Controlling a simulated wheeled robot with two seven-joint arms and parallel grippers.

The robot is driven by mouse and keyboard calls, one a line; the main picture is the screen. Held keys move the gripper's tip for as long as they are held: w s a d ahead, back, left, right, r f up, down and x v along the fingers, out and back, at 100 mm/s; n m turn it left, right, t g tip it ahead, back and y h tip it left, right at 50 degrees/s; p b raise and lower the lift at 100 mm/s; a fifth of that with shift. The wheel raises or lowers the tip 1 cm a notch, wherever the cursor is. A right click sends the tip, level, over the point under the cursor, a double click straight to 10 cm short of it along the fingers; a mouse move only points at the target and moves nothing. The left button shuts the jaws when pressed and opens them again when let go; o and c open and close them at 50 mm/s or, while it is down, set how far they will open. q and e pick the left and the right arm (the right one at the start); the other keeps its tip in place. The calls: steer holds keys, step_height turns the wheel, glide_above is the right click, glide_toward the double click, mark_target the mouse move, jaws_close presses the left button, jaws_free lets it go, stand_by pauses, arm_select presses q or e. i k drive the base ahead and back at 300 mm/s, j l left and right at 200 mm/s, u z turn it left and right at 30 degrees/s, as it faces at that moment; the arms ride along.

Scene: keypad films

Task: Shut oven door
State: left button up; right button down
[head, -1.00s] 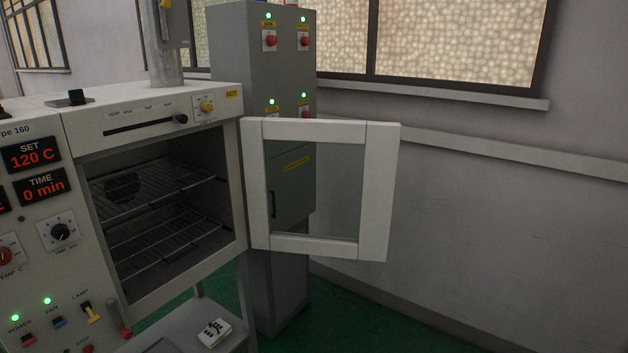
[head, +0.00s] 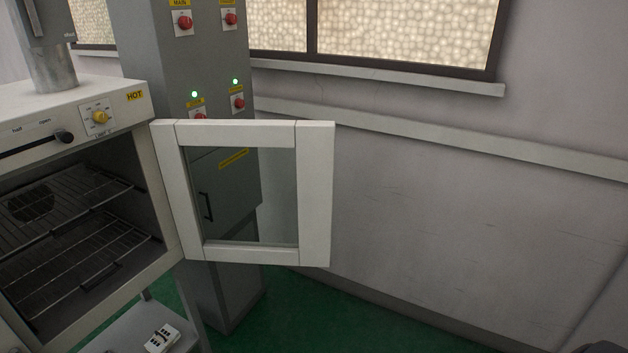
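The oven (head: 165,208) stands at the left of the head view, its front open and its chamber showing wire racks (head: 75,250). The oven door (head: 314,195), a white frame around a glass pane, is swung wide open to the right. It is hinged at the right edge of the oven front, and its free edge points to the right. No handle shows on the side of the door that I see. Neither of my grippers is clearly in view.
A grey cabinet (head: 225,290) with red knobs and green lamps stands behind the door. A small white block with dark marks (head: 162,338) lies on a grey shelf (head: 128,328) below the oven. The green floor and grey wall (head: 440,220) at the right are clear.

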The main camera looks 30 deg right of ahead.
mark_target(313, 141)
steer(key=i+l+z, duration=0.25)
steer(key=l+z, duration=0.15)
steer(key=i+l+z, duration=0.25)
steer(key=z, duration=0.15)
steer(key=i+l+z, duration=0.45)
steer(key=i+z, duration=0.3)
steer(key=i+l+u, duration=0.1)
steer(key=i+u, duration=0.25)
steer(key=i, duration=0.15)
steer(key=i+l+u, duration=0.2)
steer(key=i+u, duration=0.35)
steer(key=u, duration=0.2)
steer(key=i+u, duration=0.2)
steer(key=u, duration=0.25)
steer(key=i+l+u, duration=0.15)
steer(key=u, duration=0.25)
steer(key=i+l+u, duration=0.15)
steer(key=u, duration=0.25)
steer(key=i+l+u, duration=0.1)
steer(key=l+u, duration=0.15)
steer(key=u, duration=0.15)
